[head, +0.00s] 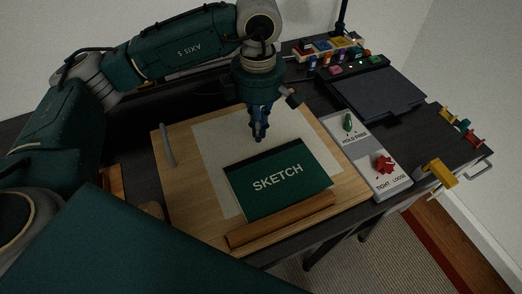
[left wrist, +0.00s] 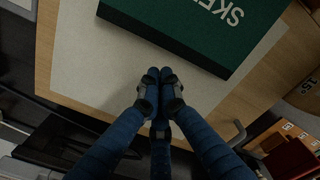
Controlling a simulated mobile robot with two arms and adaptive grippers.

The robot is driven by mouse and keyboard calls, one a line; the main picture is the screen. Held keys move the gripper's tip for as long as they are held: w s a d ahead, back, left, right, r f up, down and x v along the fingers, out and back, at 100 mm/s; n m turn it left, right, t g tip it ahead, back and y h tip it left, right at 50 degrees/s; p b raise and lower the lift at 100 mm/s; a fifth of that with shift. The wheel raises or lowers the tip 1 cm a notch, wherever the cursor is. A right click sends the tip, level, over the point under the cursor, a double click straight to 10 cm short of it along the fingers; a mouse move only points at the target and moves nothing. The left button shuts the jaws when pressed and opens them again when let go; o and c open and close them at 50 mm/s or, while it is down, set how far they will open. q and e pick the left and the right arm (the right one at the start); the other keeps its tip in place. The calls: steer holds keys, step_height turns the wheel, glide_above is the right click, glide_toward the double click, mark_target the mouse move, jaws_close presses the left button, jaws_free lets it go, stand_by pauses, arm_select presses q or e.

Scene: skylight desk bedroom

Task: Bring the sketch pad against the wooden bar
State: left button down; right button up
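The sketch pad (head: 278,183), dark green with "SKETCH" on its cover, lies flat on a wooden drawing board (head: 345,190). The wooden bar (head: 282,219) lies along the board's near edge. The pad's near edge runs close along the bar; I cannot tell whether they touch. My left gripper (head: 258,138) points down over the pale sheet, just beyond the pad's far edge. Its fingers are together with nothing between them. In the left wrist view the fingertips (left wrist: 159,85) are apart from the pad (left wrist: 205,35). My right gripper is not in view.
A pale sheet (head: 213,150) lies under the pad. A grey rod (head: 168,145) is at the board's left. A grey panel (head: 365,155) with green and red knobs borders the right. A black tablet (head: 375,92), paint pots and clamps (head: 440,173) stand farther right.

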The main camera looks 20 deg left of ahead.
arm_select(q)
steer(key=r, duration=0.1)
steer(key=r+p, duration=0.1)
steer(key=r, duration=0.2)
steer(key=shift+w+a+p, duration=0.3)
steer(key=shift+a+p, duration=0.05)
steer(key=shift+a, duration=0.05)
stand_by(0.5)
